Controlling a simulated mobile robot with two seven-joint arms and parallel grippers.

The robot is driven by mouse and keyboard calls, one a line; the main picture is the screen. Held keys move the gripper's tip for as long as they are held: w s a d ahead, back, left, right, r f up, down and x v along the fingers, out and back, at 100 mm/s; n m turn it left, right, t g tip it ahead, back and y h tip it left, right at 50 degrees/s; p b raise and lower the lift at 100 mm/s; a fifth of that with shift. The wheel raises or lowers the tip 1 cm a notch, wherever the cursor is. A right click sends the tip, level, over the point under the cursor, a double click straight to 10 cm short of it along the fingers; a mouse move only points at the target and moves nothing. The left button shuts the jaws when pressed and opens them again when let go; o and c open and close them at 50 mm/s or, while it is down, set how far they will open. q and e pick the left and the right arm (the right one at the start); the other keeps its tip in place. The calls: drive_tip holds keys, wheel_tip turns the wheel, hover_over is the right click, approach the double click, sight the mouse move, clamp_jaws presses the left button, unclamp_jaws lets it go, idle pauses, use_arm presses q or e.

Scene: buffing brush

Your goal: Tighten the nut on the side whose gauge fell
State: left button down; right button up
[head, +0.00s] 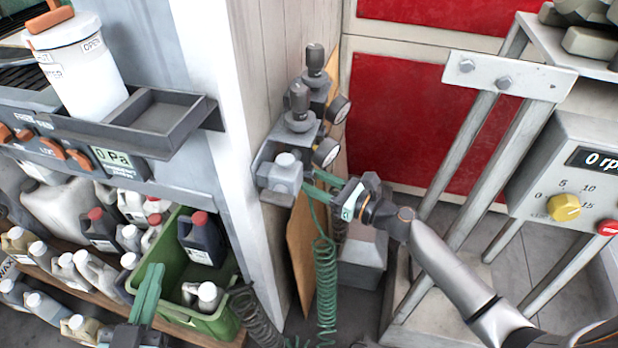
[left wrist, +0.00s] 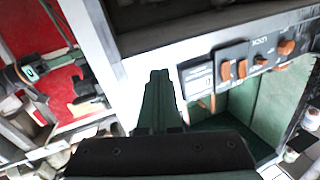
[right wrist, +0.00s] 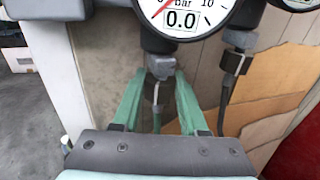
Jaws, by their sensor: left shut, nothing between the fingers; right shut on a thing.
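Two regulators with dark knobs, a near one (head: 300,118) and a far one (head: 316,68), are mounted on the wall panel. Each has a round gauge, a near one (head: 326,152) and a far one (head: 339,109). In the right wrist view a gauge (right wrist: 183,20) reads 0.0 bar. Below it is a grey hose nut (right wrist: 161,68). My right gripper (head: 318,184), also in the right wrist view (right wrist: 160,82), is shut on this nut from its two sides. A second fitting (right wrist: 236,62) hangs to the right. My left gripper (head: 149,282) is shut and empty, its fingers together in the left wrist view (left wrist: 159,76).
A green coiled hose (head: 325,290) hangs below the regulators. A green crate (head: 215,318) and shelves with several bottles stand at lower left. A white canister (head: 85,70) stands on the machine above. A grey control box (head: 570,170) reading 0 rpm is at right.

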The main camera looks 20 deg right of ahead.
clamp_jaws()
use_arm(q)
drive_tip(key=shift+f, duration=0.1)
use_arm(e)
drive_tip(key=n+g+y+b, duration=0.2)
drive_tip(key=shift+f+g+y, duration=0.15)
drive_tip(key=shift+g+y, duration=0.15)
drive_tip(key=n+g+y+b, duration=0.1)
drive_tip(key=n+g+b, duration=0.1)
drive_tip(key=shift+g+y, duration=0.3)
drive_tip(key=shift+y, duration=0.1)
use_arm(q)
drive_tip(key=s+d+r+m+t+h, duration=0.1)
drive_tip(key=s+r+m+t+h, duration=0.1)
drive_tip(key=r, duration=0.7)
drive_tip(key=s+r+m+t+h, duration=0.3)
drive_tip(key=s+r+m+h, duration=0.2)
drive_tip(key=r+h, duration=0.3)
drive_tip(key=shift+s+d+r+m, duration=0.2)
drive_tip(key=shift+d+r+m, duration=0.2)
drive_tip(key=shift+r+m, duration=0.45)
drive_tip(key=shift+r, duration=0.1)
drive_tip(key=shift+n, duration=0.25)
use_arm(e)
drive_tip(key=o, duration=1)
unclamp_jaws()
